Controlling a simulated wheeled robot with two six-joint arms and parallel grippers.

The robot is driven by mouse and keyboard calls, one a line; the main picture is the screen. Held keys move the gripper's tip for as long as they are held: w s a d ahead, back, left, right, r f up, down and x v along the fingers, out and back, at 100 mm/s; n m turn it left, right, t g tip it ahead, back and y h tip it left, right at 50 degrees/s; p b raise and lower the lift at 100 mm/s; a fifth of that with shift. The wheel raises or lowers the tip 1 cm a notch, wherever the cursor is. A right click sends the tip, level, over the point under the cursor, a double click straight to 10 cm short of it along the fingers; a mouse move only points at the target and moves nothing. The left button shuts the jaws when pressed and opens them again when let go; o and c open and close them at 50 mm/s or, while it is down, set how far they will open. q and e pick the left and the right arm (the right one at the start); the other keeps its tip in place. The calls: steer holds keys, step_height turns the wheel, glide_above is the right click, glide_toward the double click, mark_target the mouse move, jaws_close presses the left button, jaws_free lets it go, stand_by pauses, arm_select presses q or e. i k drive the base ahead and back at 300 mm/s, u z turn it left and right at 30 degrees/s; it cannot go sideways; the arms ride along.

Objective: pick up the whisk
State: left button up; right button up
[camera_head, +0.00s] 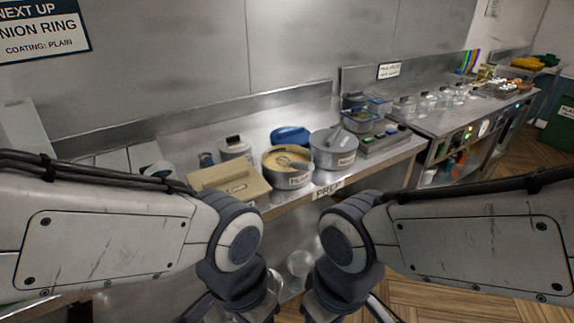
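I cannot make out a whisk for certain in this view. A round tub of tan coating labelled "PLAIN" (290,180) stands on the steel prep counter (335,182), with a ring-like shape in the coating. Right beside it stands a grey tub (334,160) with a slim grey thing at its top, too small to identify. My two arms come in from left and right and bend down near the bottom centre. Both grippers are out of view below the bottom edge, so what they hold is hidden.
A tan box (230,187), a lidded grey canister (234,150) and a blue item (290,135) crowd around the tubs. A second steel counter (440,122) with controls continues right. Wooden floor (478,205) shows at right.

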mark_target(307, 166)
steer(key=k, duration=0.6)
steer(key=z, duration=0.6)
steer(key=i, duration=0.65)
steer(key=z, duration=0.35)
steer(key=i, duration=1.05)
steer(key=u, duration=0.4)
